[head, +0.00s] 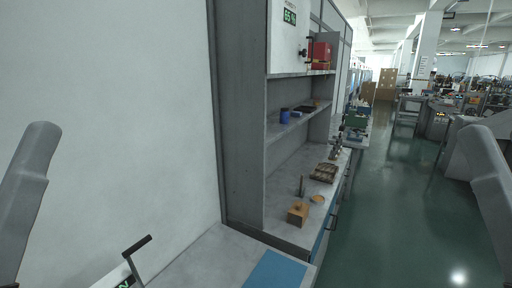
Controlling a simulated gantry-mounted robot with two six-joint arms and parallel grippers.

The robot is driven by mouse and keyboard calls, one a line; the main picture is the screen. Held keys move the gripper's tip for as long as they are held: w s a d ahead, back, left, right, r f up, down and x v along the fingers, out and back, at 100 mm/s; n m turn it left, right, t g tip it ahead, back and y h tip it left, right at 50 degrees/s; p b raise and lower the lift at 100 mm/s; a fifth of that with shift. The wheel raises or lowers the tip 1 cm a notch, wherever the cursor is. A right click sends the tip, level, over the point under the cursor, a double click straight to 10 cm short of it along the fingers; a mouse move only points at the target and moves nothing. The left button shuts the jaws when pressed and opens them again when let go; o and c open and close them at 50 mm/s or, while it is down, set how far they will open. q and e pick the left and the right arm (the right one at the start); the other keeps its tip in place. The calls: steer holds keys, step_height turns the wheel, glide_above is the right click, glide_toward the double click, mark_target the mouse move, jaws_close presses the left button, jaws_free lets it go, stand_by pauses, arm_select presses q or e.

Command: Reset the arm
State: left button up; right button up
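A grey link of my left arm (30,185) stands upright at the left edge, and a grey link of my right arm (488,180) slants down at the right edge. Both arms are raised and apart from the furniture. Neither gripper shows in the head view, so I cannot see their fingers or whether they hold anything.
A grey workbench (195,262) with a blue mat (275,271) lies below. A black-handled device (137,246) stands at its front left. Shelving (240,130) carries a blue cup (285,117); a wooden box (298,213) sits lower. Green floor (400,200) is clear at right.

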step_height(320, 180, up, 31)
steer(key=p, duration=2.7)
steer(key=shift+r, duration=0.2)
